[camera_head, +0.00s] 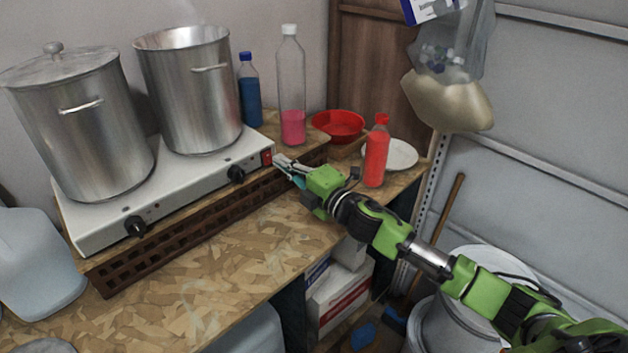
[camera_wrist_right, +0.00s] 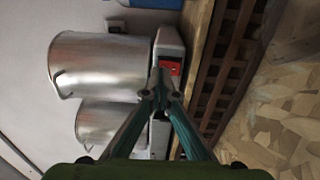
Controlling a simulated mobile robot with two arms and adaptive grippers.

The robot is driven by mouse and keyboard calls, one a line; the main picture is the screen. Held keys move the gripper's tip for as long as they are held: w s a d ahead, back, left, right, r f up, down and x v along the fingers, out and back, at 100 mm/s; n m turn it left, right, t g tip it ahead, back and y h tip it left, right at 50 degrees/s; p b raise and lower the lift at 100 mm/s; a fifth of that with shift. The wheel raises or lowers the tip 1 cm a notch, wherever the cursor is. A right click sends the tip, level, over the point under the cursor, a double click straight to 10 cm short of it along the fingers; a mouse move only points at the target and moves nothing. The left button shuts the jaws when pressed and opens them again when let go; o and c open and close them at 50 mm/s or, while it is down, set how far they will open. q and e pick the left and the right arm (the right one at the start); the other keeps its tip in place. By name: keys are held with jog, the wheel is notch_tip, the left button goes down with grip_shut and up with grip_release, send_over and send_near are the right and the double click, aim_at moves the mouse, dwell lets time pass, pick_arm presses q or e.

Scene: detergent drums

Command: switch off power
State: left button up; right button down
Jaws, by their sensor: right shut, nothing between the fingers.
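A white two-burner hot plate (camera_head: 180,197) stands on a dark slatted rack on the worktop. A red switch (camera_head: 267,158) sits at the right end of its front face. The switch also shows in the right wrist view (camera_wrist_right: 171,68), just beyond the fingertips. My right gripper (camera_head: 279,161) is shut and empty, with its tips right at the switch. I cannot tell whether they touch it or which way the switch is set. Two black knobs, the left one (camera_head: 136,226) and the right one (camera_head: 236,174), are on the same face. My left gripper is out of view.
A lidded steel pot (camera_head: 80,130) and an open steel pot (camera_head: 190,95) stand on the hot plate. A red bottle (camera_head: 376,155) stands close beside my right gripper. A clear bottle (camera_head: 291,90) and a red bowl (camera_head: 338,124) are behind. The front worktop (camera_head: 215,275) is clear.

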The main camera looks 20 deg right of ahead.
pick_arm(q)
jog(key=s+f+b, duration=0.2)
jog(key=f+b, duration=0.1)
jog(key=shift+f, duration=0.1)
pick_arm(e)
jog(key=r+v, duration=0.2)
jog(key=v, duration=0.9)
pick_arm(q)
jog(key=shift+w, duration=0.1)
